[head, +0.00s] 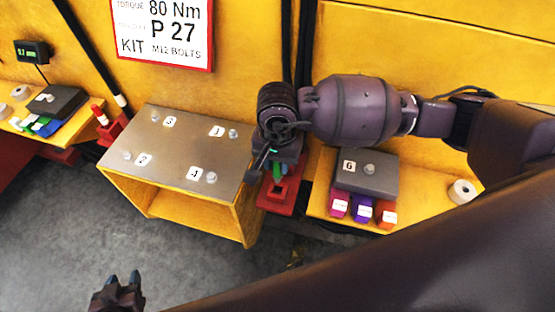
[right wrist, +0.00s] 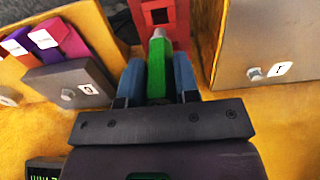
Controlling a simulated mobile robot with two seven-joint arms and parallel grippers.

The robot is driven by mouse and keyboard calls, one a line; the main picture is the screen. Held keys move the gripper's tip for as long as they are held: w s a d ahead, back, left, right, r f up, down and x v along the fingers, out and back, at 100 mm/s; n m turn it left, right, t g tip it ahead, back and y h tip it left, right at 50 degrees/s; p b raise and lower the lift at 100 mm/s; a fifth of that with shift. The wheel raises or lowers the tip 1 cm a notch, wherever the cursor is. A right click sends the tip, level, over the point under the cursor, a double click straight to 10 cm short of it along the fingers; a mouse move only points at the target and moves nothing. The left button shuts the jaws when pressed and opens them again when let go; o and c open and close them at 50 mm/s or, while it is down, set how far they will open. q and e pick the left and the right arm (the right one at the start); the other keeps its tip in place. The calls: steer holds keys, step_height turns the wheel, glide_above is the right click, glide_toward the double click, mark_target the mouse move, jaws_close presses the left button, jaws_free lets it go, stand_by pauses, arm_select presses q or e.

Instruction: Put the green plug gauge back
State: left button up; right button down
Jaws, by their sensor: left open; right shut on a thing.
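The green plug gauge (right wrist: 157,80) is between the blue-grey fingers of my right gripper (right wrist: 158,78), its grey tip pointing away from the wrist. In the head view a bit of the green gauge (head: 277,171) shows below my right gripper (head: 269,166). A red holder (head: 271,205) with a dark square opening lies just below and in front of the gauge. In the right wrist view the red holder (right wrist: 178,10) is straight beyond the tip; the tip appears outside the opening, though the exact gap is unclear. My left gripper (head: 122,283) is open and empty over the floor.
A yellow stand with a grey top (head: 186,133), carrying bolts and numbered labels, is left of the holder. On the right, a yellow shelf holds a grey block (head: 366,180), coloured blocks (head: 362,210) and a white roll (head: 462,192). Another red holder (head: 110,130) stands further left.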

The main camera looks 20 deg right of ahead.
mark_target(277, 176)
steer(key=shift+b, duration=0.35)
steer(key=shift+f, duration=0.3)
steer(key=shift+f+b, duration=0.4)
steer(key=shift+b, duration=0.25)
steer(key=shift+f+b, duration=0.45)
steer(key=shift+f, duration=0.05)
steer(key=shift+f+b, duration=0.75)
steer(key=shift+f, duration=0.15)
steer(key=shift+f+b, duration=0.4)
steer(key=shift+f, duration=0.05)
steer(key=shift+f+b, duration=0.3)
steer(key=shift+f, duration=0.2)
